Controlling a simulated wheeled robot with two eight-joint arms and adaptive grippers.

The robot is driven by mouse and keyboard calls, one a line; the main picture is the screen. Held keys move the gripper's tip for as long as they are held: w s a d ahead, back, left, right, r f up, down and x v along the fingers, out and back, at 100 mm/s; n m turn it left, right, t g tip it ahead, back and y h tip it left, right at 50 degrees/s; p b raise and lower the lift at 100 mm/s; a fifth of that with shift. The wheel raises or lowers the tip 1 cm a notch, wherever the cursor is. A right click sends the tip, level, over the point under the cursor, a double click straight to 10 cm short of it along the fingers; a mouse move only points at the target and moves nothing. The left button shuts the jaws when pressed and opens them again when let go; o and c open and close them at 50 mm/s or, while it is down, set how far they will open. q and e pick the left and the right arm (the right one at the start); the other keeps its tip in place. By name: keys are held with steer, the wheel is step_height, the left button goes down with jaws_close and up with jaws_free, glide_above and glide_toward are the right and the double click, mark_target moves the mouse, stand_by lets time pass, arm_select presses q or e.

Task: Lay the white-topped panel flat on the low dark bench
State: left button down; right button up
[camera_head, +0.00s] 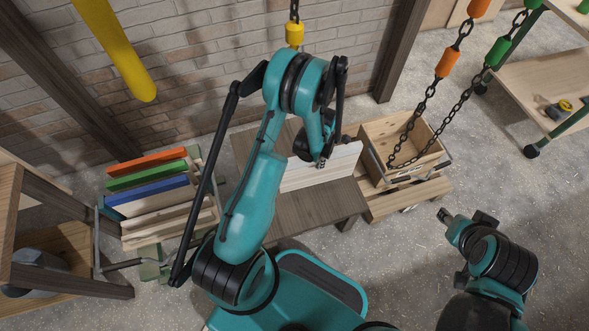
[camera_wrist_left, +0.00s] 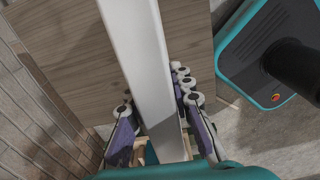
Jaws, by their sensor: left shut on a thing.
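The white-topped panel (camera_head: 310,176) is over the low dark bench (camera_head: 302,213) in the head view. It looks set on its long edge, with a pale wood face towards me, not flat. I cannot tell whether its lower edge touches the bench. My left gripper (camera_head: 322,161) is shut on the panel's top edge, near its right part. In the left wrist view the white edge of the panel (camera_wrist_left: 138,55) runs between the fingers of the left gripper (camera_wrist_left: 160,122), above the bench's brown boards (camera_wrist_left: 70,55). My right gripper (camera_head: 444,214) is away to the right; its fingers are unclear.
A wooden crate (camera_head: 392,137) on a pale pallet stands just right of the bench, with hanging chains (camera_head: 424,100) above it. A rack of coloured boards (camera_head: 148,180) stands left. A brick wall (camera_head: 190,70) is behind. The floor at right is mostly clear.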

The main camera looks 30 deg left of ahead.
arm_select(q)
steer(key=w+a+f+b, duration=0.6)
steer(key=a+f, duration=0.4)
steer(key=f, duration=0.1)
steer(key=shift+f, duration=0.15)
steer(key=shift+w+f, duration=0.1)
steer(key=shift+f, duration=0.05)
steer(key=c, duration=1.3)
jaws_free()
step_height(320, 180, up, 8)
steer(key=p, duration=0.3)
steer(key=shift+f, duration=0.1)
